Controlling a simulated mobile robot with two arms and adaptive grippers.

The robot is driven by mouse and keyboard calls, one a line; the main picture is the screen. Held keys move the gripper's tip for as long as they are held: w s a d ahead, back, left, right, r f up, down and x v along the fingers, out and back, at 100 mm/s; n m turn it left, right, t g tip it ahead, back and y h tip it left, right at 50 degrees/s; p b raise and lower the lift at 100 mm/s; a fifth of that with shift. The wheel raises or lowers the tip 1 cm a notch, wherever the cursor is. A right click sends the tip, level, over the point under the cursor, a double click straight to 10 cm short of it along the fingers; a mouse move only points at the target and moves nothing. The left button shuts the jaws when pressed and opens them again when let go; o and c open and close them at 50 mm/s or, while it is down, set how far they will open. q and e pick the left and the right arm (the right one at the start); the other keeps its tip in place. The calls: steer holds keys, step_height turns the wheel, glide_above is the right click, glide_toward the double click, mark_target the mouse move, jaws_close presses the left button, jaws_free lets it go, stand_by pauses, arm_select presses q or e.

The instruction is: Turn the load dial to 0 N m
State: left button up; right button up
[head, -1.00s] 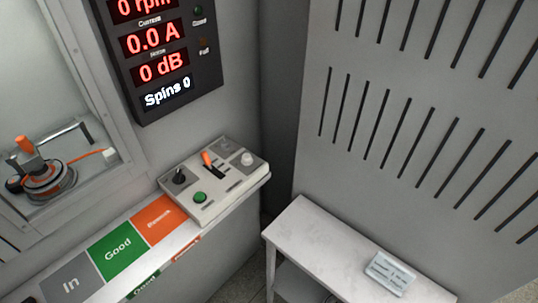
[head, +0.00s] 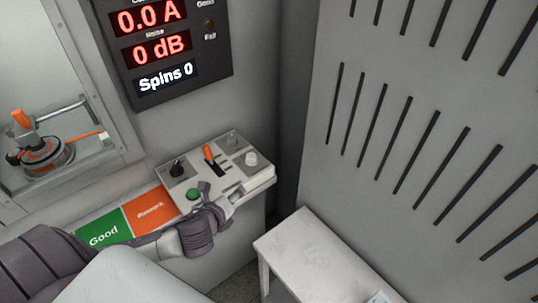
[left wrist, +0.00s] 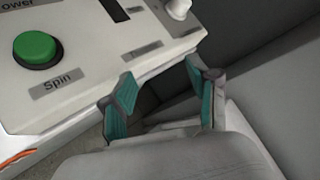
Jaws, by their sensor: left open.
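The control box (head: 262,178) is pale and sits at the end of the shelf. A white knob (head: 251,158) stands at its right end; its top edge view in the left wrist view (left wrist: 178,9) is partly cut off. A black knob (head: 177,168) is at the box's left. The labels by the white knob are too blurred to read, so its setting cannot be told. My left gripper (head: 218,194) is at the box's front edge, in front of the white knob and apart from it. In the left wrist view its teal-padded fingers (left wrist: 160,80) are spread and empty. My right gripper is not in view.
A green button (head: 193,194) marked Spin and an orange lever (head: 209,153) share the box. A display (head: 165,75) hangs above it. The hub motor (head: 42,155) is in the left bay. A white table (head: 312,250) stands at the right.

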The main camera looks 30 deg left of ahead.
mark_target(251, 156)
arm_select(q)
steer(key=w+a+r+m, duration=0.1)
steer(key=m, duration=0.2)
steer(key=w+r+m+t+h, duration=0.1)
steer(key=w+m, duration=0.1)
steer(key=m, duration=0.1)
steer(key=w+a+r+m+t, duration=0.1)
steer(key=r+m, duration=0.1)
steer(key=m, duration=0.1)
steer(key=shift+w+a+m+h, duration=0.2)
steer(key=shift+a+m+h, duration=0.1)
steer(key=shift+a+m, duration=0.1)
steer(key=shift+w+m, duration=0.3)
steer(key=x, duration=1.3)
steer(key=shift+w+f, duration=0.1)
steer(key=shift+w, duration=0.1)
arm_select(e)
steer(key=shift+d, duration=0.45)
arm_select(q)
steer(key=c, duration=0.3)
jaws_close()
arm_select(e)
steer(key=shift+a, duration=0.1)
